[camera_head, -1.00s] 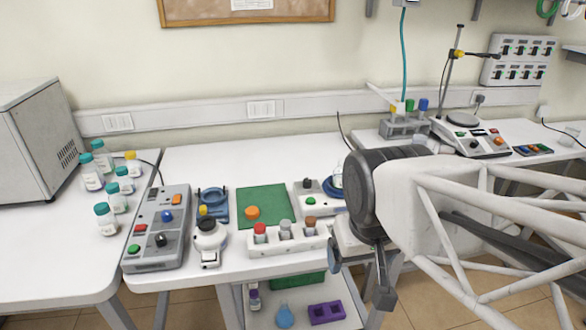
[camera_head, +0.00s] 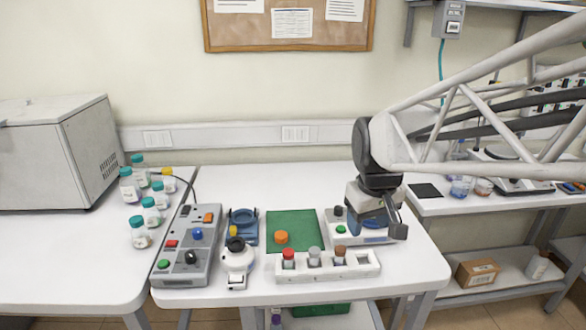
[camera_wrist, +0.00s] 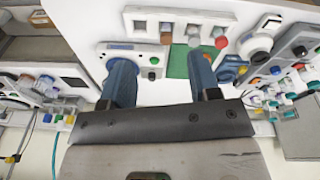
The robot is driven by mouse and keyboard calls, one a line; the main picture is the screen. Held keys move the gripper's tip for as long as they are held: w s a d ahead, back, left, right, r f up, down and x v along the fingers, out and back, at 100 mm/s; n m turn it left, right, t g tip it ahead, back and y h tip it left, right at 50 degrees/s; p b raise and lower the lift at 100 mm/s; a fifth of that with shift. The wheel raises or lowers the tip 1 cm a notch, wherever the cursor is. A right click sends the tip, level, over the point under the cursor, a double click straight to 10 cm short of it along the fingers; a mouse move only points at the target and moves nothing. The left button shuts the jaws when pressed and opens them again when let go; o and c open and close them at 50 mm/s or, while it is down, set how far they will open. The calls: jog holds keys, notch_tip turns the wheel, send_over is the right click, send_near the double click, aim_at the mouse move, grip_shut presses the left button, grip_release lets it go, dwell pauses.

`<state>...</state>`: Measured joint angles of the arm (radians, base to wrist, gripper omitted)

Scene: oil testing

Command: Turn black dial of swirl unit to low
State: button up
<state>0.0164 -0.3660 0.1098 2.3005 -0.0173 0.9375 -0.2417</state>
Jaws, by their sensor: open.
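The swirl unit (camera_head: 362,239) is a low white box at the right end of the table, behind the vial rack. Its black dial (camera_head: 338,211) sits on its left side, behind a green button (camera_head: 341,229). My gripper (camera_head: 375,218) is over the unit's right part, to the right of the dial, and hides much of it. In the wrist view the picture is upside down. There my open, empty gripper (camera_wrist: 162,66) has its blue fingers apart, with the black dial (camera_wrist: 152,75) and green button (camera_wrist: 154,61) showing between them. I cannot read the dial's setting.
A white rack (camera_head: 330,265) with capped vials stands in front of the unit. A green mat (camera_head: 292,222) with an orange knob-like piece (camera_head: 281,237) lies to its left. A grey control box (camera_head: 205,268) with its own black dial stands further left. Several teal-capped bottles (camera_head: 139,231) stand on the left table.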

jog(key=w+f+n, duration=0.3)
jog(key=w, duration=1.3)
jog(key=n+g, duration=0.2)
jog(key=n, duration=0.1)
send_over(339, 207)
jog(key=f, duration=0.7)
jog(key=shift+s+a, duration=0.1)
jog(key=shift+s, duration=0.1)
jog(key=shift+f, duration=0.1)
jog(key=shift+w+f, duration=0.1)
jog(key=shift+f, duration=3.75)
jog(key=shift+c, duration=0.3)
jog(key=c, duration=0.9)
jog(key=shift+o, duration=0.2)
